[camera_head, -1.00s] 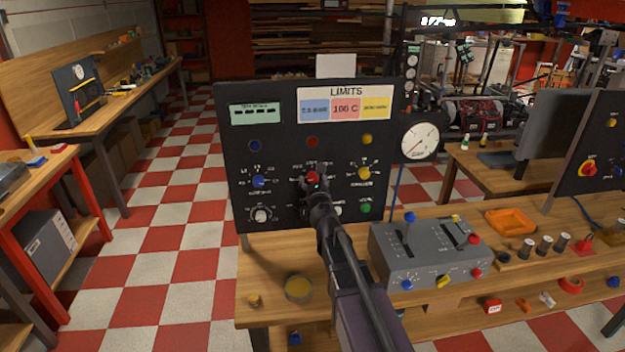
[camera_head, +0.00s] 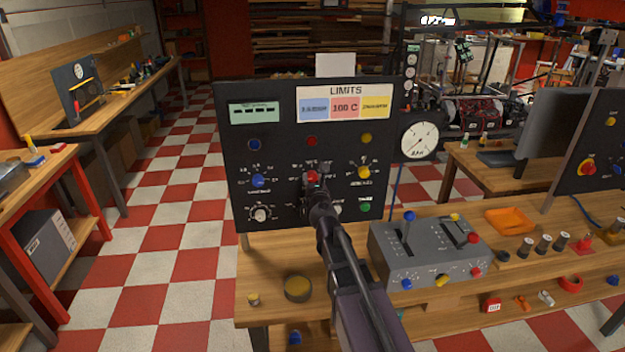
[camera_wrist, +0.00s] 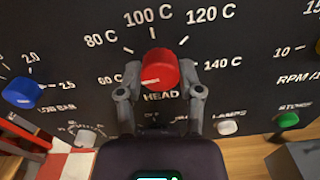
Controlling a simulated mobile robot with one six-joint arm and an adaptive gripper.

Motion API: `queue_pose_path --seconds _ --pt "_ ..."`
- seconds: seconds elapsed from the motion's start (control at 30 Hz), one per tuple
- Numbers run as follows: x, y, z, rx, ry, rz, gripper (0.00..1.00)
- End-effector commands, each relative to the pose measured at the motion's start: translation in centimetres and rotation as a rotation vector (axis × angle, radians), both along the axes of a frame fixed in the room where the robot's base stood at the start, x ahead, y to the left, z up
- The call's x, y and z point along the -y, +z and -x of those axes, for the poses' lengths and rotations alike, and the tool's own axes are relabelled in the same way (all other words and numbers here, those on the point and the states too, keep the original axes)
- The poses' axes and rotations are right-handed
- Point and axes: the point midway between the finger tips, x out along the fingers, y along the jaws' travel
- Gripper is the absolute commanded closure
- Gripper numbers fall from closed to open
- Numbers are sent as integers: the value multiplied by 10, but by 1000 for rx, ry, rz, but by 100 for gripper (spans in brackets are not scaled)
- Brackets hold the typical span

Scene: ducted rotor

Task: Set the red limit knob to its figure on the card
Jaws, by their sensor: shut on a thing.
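The red limit knob (camera_wrist: 160,70) sits on the black panel above the word HEAD, among marks reading 60 C, 80 C, 100 C, 120 C and 140 C. It also shows in the head view (camera_head: 312,177). My gripper (camera_wrist: 161,92) has one finger on each side of the knob and is shut on it. I cannot clearly make out the knob's pointer; the 100 C mark is just above it. The LIMITS card (camera_head: 345,90) is at the panel's top, and its red field (camera_head: 345,107) reads 100 C.
A blue knob (camera_wrist: 22,92) is left of the red one; a yellow knob (camera_head: 364,172) is right. A white knob (camera_wrist: 227,127) and a green knob (camera_wrist: 288,119) are lower right. A grey lever box (camera_head: 430,250) stands on the bench right of my arm.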

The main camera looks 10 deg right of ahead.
Motion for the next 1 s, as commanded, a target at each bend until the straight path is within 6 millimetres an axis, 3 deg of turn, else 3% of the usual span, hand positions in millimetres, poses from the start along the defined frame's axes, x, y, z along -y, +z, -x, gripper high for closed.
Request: queue_pose_path --seconds 1.0 --pt "-1 0 -1 0 2 -908 100"
